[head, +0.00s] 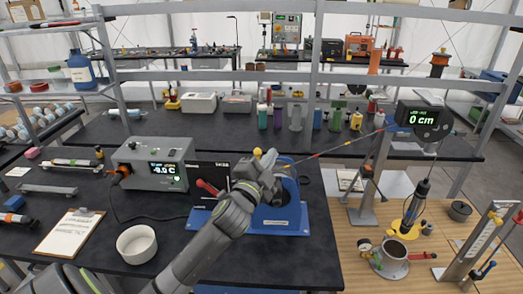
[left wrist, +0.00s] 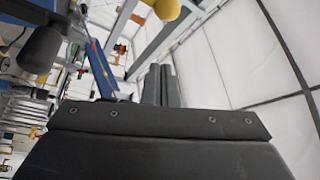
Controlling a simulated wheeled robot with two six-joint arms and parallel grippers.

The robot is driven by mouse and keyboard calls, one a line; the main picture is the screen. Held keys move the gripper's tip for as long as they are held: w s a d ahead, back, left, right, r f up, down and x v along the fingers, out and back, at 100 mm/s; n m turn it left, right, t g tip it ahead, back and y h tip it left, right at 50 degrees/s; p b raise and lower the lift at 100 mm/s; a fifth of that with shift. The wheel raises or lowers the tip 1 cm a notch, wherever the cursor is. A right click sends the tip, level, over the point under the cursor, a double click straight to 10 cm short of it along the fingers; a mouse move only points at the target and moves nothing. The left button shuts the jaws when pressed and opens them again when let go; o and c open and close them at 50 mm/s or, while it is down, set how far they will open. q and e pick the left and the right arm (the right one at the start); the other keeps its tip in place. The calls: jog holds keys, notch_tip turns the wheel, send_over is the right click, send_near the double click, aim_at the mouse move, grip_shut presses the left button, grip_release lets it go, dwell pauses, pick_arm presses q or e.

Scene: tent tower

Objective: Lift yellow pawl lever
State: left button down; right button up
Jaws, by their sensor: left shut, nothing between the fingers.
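The pawl lever shows as a small yellow knob (head: 257,152) at the top of the blue winch (head: 280,218) in the head view. In the left wrist view, a yellow ball (left wrist: 167,9) shows at the top edge, just beyond my fingers. My left gripper (head: 268,160) is at the top of the winch, close beside the yellow knob. Its fingers (left wrist: 160,85) are together with nothing between them. I cannot tell whether they touch the lever. My arm and gripper hide much of the winch's left side and the lever's lower part. My right gripper is out of view.
A line runs from the winch up right to a pulley with a "0 cm" display (head: 417,118). A grey readout box (head: 152,163) and a white bowl (head: 137,244) stand on the left.

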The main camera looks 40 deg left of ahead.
pick_arm(q)
jog(key=a, duration=0.1)
jog(key=w+a+f+p, duration=0.1)
jog(key=a, duration=0.1)
jog(key=shift+w+a+f, duration=0.15)
jog(key=shift+w+a, duration=0.05)
jog(key=shift+a, duration=0.1)
dwell(0.5)
